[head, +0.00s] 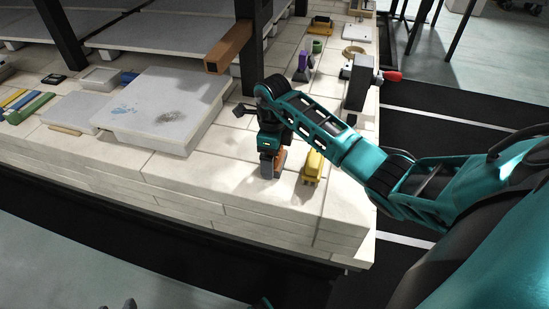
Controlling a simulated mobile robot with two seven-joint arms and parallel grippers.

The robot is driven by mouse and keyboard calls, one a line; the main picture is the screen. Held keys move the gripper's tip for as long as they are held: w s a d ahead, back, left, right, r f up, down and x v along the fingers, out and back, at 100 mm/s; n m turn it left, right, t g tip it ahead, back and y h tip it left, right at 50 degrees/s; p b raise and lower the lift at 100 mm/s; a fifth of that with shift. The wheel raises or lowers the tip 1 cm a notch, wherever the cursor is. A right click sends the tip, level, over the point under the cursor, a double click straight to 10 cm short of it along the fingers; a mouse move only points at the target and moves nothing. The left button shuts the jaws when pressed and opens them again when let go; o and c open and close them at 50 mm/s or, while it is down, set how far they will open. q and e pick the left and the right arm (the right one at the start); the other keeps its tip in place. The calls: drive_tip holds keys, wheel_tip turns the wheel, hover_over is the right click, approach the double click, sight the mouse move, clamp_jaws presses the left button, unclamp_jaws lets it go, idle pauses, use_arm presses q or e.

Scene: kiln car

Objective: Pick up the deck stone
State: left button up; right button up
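My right arm reaches in from the right, and its gripper (268,168) points down at the front right of the pale brick deck. A small block with an orange-brown side (281,159) is right at its fingertips; it may be the deck stone, but I cannot tell for sure. The gripper hides part of this block, and I cannot tell whether the fingers are closed on it. Small grey tips at the bottom edge (118,305) may belong to my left gripper; the rest is out of frame.
A yellow tool (313,167) lies just right of the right gripper. A large stained grey slab (165,106) lies to the left. A dark post with a brown beam (230,48) stands behind. A grey block with a red knob (359,82) is at the right edge.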

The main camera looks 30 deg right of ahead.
drive_tip(key=c, duration=0.4)
drive_tip(key=shift+o, duration=0.2)
drive_tip(key=shift+r, duration=0.2)
wheel_tip(320, 180, up, 20)
drive_tip(key=p, duration=0.5)
drive_tip(key=shift+f, duration=0.15)
